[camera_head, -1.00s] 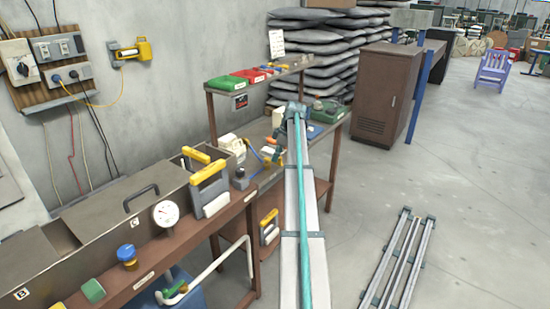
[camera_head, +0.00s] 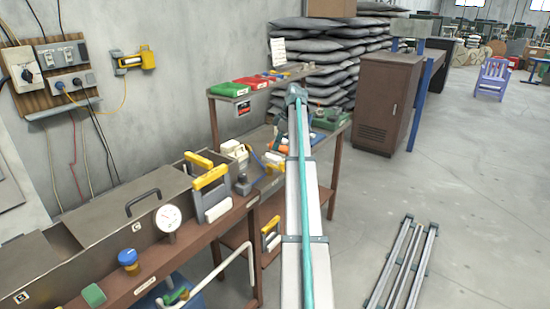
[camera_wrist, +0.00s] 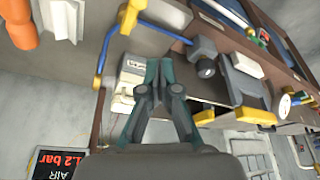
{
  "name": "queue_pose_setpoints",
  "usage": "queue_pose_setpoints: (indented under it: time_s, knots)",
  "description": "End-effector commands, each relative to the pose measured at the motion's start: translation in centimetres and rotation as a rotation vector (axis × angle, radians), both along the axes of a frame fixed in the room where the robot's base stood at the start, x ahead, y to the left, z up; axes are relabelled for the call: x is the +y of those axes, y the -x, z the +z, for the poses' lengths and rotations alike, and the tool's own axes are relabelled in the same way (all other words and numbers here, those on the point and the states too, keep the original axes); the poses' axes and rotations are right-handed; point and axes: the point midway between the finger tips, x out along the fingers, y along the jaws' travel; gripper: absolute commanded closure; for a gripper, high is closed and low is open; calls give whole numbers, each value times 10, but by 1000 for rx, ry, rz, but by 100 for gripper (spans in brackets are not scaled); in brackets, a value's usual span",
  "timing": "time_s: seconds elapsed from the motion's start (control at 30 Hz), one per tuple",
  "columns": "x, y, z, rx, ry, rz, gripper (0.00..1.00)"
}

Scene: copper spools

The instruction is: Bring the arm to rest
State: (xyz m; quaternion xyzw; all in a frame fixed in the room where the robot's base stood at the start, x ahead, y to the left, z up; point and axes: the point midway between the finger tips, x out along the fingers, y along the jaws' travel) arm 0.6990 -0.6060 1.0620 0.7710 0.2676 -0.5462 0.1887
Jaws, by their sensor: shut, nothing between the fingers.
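My arm (camera_head: 303,210) stretches away from the camera, past the right side of the workbench. Its far end (camera_head: 297,95) is beside the raised shelf. In the wrist view my gripper (camera_wrist: 160,62) has its teal fingers together, with nothing seen held between them. The fingers show in front of the bench top, over white block-shaped items (camera_wrist: 125,88); I cannot tell the gap. In the head view the fingers cannot be made out clearly near the arm.
The shelf (camera_head: 262,86) carries green and red trays. A yellow-handled unit (camera_head: 210,190), a gauge (camera_head: 168,218) and a blue-capped jar (camera_head: 128,258) stand on the near bench. Metal rails (camera_head: 402,262) lie on the floor at right.

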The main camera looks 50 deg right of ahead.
Motion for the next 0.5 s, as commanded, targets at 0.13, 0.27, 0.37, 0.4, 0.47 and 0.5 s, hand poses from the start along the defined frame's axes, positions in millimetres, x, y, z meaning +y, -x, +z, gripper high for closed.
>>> queue_pose_setpoints:
  time_s: [0.13, 0.27, 0.37, 0.4, 0.47, 0.5]
  knots:
    - [-3, 0, 9, -1, 0, 0, 100]
    - [-3, 0, 10, -1, -1, 0, 100]
    - [-3, 0, 10, -1, -1, 0, 100]
    - [-3, 0, 10, -1, -1, 0, 100]
    - [-3, 0, 10, -1, -1, 0, 100]
    - [-3, 0, 10, -1, 0, 1, 100]
